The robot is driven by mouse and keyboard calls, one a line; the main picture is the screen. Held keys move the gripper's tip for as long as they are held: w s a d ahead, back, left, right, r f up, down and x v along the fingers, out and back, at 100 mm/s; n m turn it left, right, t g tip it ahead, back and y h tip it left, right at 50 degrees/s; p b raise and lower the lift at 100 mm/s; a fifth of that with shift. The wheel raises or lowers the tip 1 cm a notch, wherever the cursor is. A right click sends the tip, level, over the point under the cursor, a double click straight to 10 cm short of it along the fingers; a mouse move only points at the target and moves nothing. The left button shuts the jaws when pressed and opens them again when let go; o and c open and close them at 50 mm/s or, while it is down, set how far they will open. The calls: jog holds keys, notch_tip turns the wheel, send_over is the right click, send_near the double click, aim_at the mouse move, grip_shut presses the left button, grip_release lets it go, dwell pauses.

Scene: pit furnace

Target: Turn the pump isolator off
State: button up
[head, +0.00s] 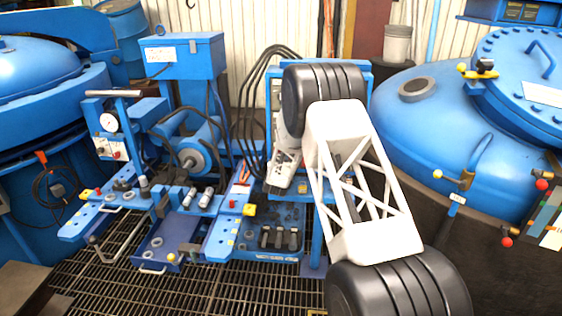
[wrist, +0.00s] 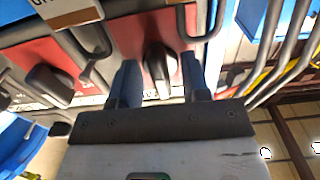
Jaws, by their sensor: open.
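In the wrist view a dark rotary handle (wrist: 155,72) stands on a red plate (wrist: 128,52). My gripper (wrist: 159,62) is open, with one finger on each side of this handle. I see a gap on both sides of it, and the jaws are not closed on it. A second dark handle (wrist: 50,84) sits on another red plate to the left. I cannot read which handle is the pump isolator. In the head view my arm covers most of the grey switch panel, and the fingers and handles are hidden.
In the wrist view, dark guard bars stand beside the handles, and grey pipes (wrist: 285,50) run at the right. A partly cut-off label (wrist: 68,12) is at top left. In the head view, black cables (head: 250,85) loop left of the panel and a blue vessel (head: 425,130) stands right.

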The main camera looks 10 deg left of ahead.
grip_shut()
jog(key=shift+n, duration=0.3)
jog(key=n, duration=0.8)
jog(key=shift+n, duration=0.4)
jog(key=n, duration=0.4)
jog(key=shift+d+r, duration=0.1)
jog(key=n, duration=0.4)
jog(key=shift+n, duration=0.3)
